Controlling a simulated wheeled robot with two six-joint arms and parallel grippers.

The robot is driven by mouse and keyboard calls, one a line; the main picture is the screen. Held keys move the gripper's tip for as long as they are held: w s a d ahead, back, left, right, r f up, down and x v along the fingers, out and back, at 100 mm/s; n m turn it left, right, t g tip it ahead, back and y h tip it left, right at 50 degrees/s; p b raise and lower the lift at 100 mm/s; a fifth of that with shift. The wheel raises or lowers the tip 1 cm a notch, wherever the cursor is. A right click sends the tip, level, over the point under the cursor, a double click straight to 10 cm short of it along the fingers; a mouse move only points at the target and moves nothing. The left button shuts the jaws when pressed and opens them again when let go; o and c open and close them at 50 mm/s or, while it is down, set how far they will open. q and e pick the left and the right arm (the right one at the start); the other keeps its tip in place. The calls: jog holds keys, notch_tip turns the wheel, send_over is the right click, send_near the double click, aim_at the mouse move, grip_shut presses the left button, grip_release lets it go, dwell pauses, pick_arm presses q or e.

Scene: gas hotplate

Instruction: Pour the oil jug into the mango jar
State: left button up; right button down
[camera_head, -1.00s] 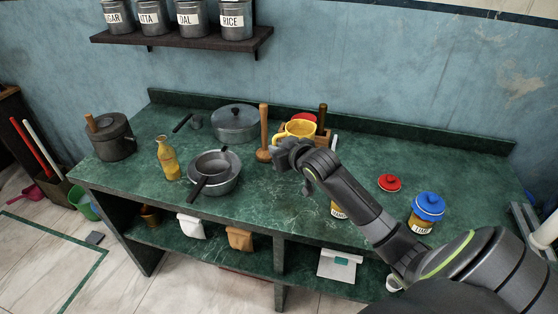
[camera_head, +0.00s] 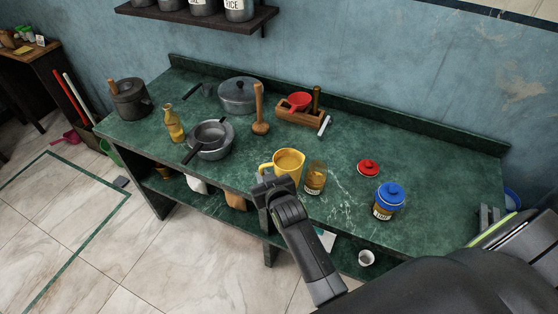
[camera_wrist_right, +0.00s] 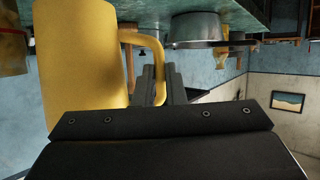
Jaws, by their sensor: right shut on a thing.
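The yellow oil jug (camera_head: 288,162) is near the front edge of the counter, roughly upright, with yellowish contents showing at its mouth. It also fills the upper left of the right wrist view (camera_wrist_right: 80,60). My right gripper (camera_head: 268,188) is shut on the jug's handle (camera_wrist_right: 155,65). The lidless glass jar (camera_head: 316,178), taken as the mango jar, stands just right of the jug; its label is too small to read. Its red lid (camera_head: 368,167) lies on the counter farther right. My left gripper is not in view.
A blue-lidded jar (camera_head: 388,200) stands right of the open jar. A wooden caddy (camera_head: 297,116) with a red cup, a wooden masher (camera_head: 260,115), pans (camera_head: 212,140) and an oil bottle (camera_head: 173,124) stand behind and left. The green counter (camera_head: 435,165) is clear at the back right.

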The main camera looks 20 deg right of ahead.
aim_at(270, 165)
jog(key=shift+s+a+r, duration=0.1)
jog(key=shift+r, duration=0.35)
jog(key=shift+r+m+p, duration=0.3)
jog(key=shift+m, duration=0.1)
jog(key=r, duration=0.1)
jog(key=d+r+m+y, duration=0.1)
jog(key=d+r+m+t, duration=0.1)
jog(key=shift+s+r+y, duration=0.3)
jog(key=shift+r, duration=0.05)
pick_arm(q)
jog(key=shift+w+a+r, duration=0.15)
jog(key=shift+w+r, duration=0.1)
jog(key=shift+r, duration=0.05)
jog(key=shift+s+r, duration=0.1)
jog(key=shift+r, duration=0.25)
pick_arm(e)
jog(key=shift+d+r, duration=0.15)
jog(key=shift+r, duration=0.15)
jog(key=shift+m, duration=0.3)
